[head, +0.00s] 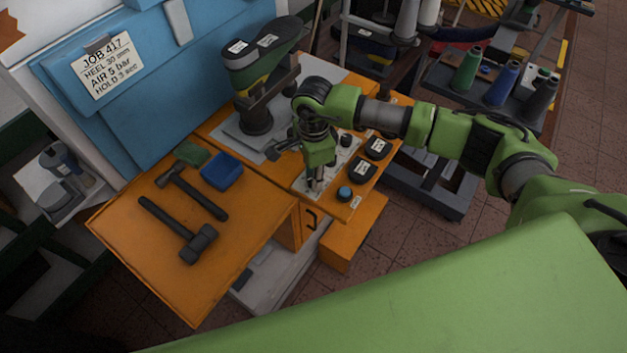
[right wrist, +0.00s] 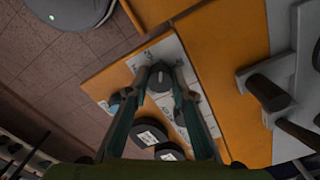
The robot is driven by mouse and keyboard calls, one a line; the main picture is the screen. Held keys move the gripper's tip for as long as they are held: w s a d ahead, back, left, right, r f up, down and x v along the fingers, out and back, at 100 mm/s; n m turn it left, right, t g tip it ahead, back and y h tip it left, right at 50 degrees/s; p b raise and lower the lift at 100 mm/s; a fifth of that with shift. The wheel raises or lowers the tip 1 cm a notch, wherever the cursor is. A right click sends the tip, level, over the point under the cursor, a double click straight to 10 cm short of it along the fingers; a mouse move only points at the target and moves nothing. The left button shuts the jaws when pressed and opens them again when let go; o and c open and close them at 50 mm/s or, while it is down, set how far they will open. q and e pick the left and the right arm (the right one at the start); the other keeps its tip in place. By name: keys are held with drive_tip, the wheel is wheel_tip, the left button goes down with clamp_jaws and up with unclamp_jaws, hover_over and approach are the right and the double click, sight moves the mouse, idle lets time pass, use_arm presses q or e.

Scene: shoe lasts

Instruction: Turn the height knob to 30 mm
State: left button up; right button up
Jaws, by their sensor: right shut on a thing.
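My right gripper (head: 314,183) points down onto the white control panel (head: 300,183) at the front of the orange bench. In the right wrist view its fingers (right wrist: 161,78) are on both sides of a dark round knob (right wrist: 160,82), shut on it. The knob's scale and setting are too small or hidden to read. The job card (head: 105,65) on the blue board reads "JOB 417, HEEL 30 mm, AIR 5 bar, HOLD 3 sec". My left gripper is not in view.
Beside the panel are a blue button (head: 345,192) and two dark gauges (head: 376,148) with white labels. A green and dark shoe last (head: 262,62) stands behind the gripper.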

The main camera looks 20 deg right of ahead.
drive_tip(key=m+b, duration=0.4)
drive_tip(key=m, duration=0.2)
drive_tip(key=shift+f, duration=0.1)
drive_tip(key=shift+m+b, duration=1.5)
drive_tip(key=shift+m, duration=1)
drive_tip(key=shift+r, duration=0.2)
drive_tip(key=o, duration=1.1)
wheel_tip(320, 180, up, 12)
drive_tip(key=shift+s+f, duration=0.1)
